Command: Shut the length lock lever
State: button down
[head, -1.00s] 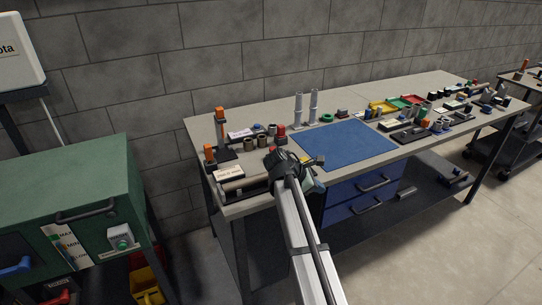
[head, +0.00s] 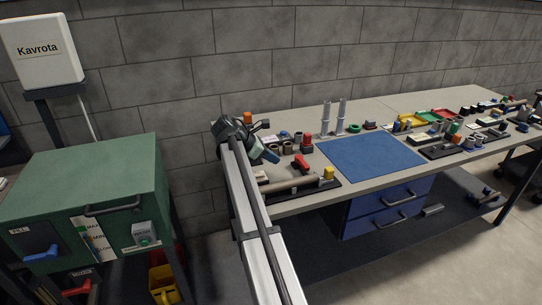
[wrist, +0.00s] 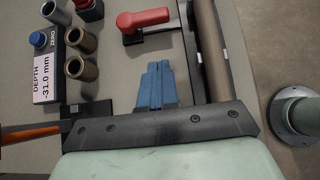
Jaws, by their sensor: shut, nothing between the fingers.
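A red lever (wrist: 143,20) lies on a black base beside a long brown tube (wrist: 212,50) in the wrist view. In the head view a red handle (head: 302,165) shows at the fixture with the brown tube (head: 290,185); I take it for the same lever. It carries no readable label. My gripper (wrist: 157,66) has blue fingers, shut together with nothing between them. The fingertips appear just short of the red lever in the wrist view, apart from it; the height gap is unclear. In the head view my gripper (head: 272,156) is over the bench's left end.
A depth gauge (wrist: 46,75) reading -31.0 mm and brown cylinders (wrist: 80,68) stand left of the fingers. An orange-handled item (wrist: 30,135) is at the lower left. A yellow block (head: 328,173) sits at the fixture's right end. The blue mat (head: 370,155) is clear.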

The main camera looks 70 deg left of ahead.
aim_at(306, 166)
jog(key=x, duration=0.6)
jog(key=shift+f, duration=0.1)
jog(key=shift+w+f, duration=0.1)
jog(key=shift+w, duration=2.05)
jog(key=shift+w+d+n+y, duration=0.35)
jog(key=shift+n+y, duration=0.25)
jog(key=shift+n, duration=0.1)
jog(key=shift+w+d+n+y, duration=0.35)
jog(key=shift+w+n+y, duration=0.25)
jog(key=shift+n+y, duration=0.4)
jog(key=n, duration=0.1)
jog(key=w+n+g+y, duration=0.1)
jog(key=shift+w+d+n, duration=0.15)
jog(key=shift+w+n, duration=0.05)
jog(key=shift+n, duration=0.1)
jog(key=shift+w+y, duration=0.2)
jog(key=shift+y, duration=0.1)
jog(key=shift+w+a, duration=0.2)
jog(key=shift+w, duration=0.5)
jog(key=shift+w+a, duration=0.2)
jog(key=shift+w, duration=0.5)
